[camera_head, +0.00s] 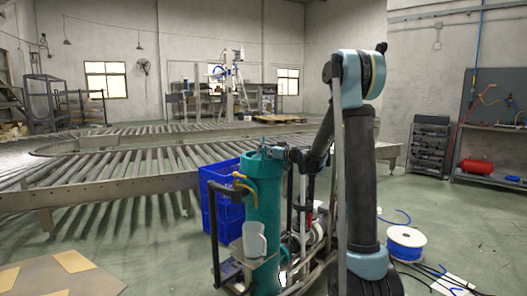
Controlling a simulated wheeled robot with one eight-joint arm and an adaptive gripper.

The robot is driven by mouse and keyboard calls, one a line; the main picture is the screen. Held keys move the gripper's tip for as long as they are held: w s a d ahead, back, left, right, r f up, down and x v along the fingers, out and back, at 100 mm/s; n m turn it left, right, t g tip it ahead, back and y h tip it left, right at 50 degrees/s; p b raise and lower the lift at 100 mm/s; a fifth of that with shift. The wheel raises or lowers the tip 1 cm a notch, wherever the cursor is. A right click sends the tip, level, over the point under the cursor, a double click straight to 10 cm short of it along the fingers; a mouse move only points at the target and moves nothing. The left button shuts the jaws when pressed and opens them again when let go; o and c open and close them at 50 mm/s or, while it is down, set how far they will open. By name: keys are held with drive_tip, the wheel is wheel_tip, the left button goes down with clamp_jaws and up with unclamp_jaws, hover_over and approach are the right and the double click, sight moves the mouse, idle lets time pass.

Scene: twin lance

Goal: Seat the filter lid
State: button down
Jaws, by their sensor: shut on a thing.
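The teal filter housing (263,222) stands upright as a tall cylinder just right of the middle, with a yellow fitting on its upper left side. The teal filter lid (258,163) is at the top of the housing; at this size I cannot tell whether it rests flat or has a gap under it. My gripper (268,150) comes in from the right at the top of the housing and is shut on the lid. The fingers are small and dark, and their contact with the lid is hard to make out.
A roller conveyor (120,180) fills the left. A blue hose spool (405,246) and loose hoses lie on the floor at right.

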drive_tip(key=shift+f, duration=0.25)
drive_tip(key=shift+r, duration=0.1)
drive_tip(key=shift+r, duration=2.05)
drive_tip(key=shift+f, duration=2.15)
idle(1.0)
drive_tip(key=c, duration=1.6)
unclamp_jaws()
drive_tip(key=v, duration=1.2)
